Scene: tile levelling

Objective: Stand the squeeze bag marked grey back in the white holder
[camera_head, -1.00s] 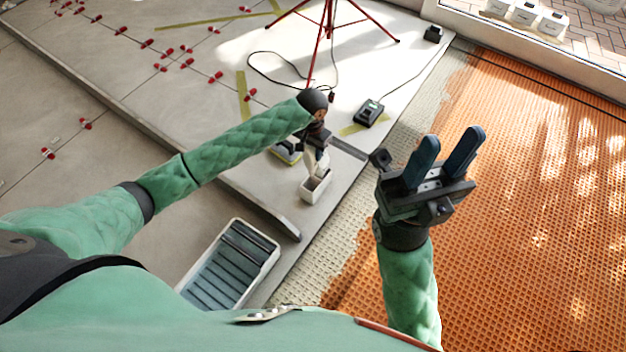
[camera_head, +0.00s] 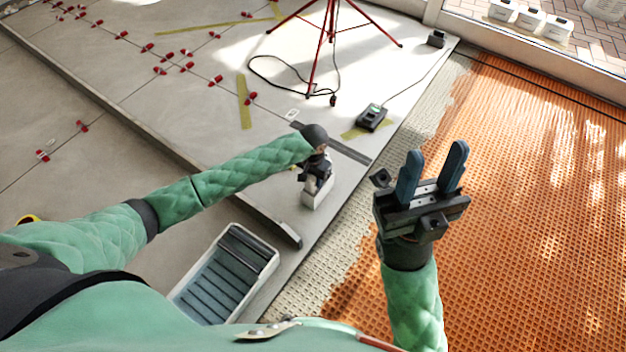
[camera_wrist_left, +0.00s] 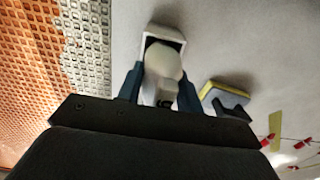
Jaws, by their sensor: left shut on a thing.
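My left gripper (camera_head: 314,178) is over the white holder (camera_head: 318,198), which stands on the grey slab. In the left wrist view its two dark blue fingers are shut on a pale squeeze bag (camera_wrist_left: 163,62). The open top of the holder (camera_wrist_left: 148,42) shows just beyond the bag. The bag overlaps the holder in that view, and I cannot tell whether its lower end is inside. No marking on the bag is readable. My right gripper (camera_head: 433,165) is open and empty, fingers up, above the orange matting.
A yellow and grey block (camera_wrist_left: 228,98) lies beside the holder. A white tray with dark slats (camera_head: 272,262) stands at the slab's front. A black box (camera_head: 371,117) and a red tripod (camera_head: 328,45) stand farther back. Red clips dot the slab at left.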

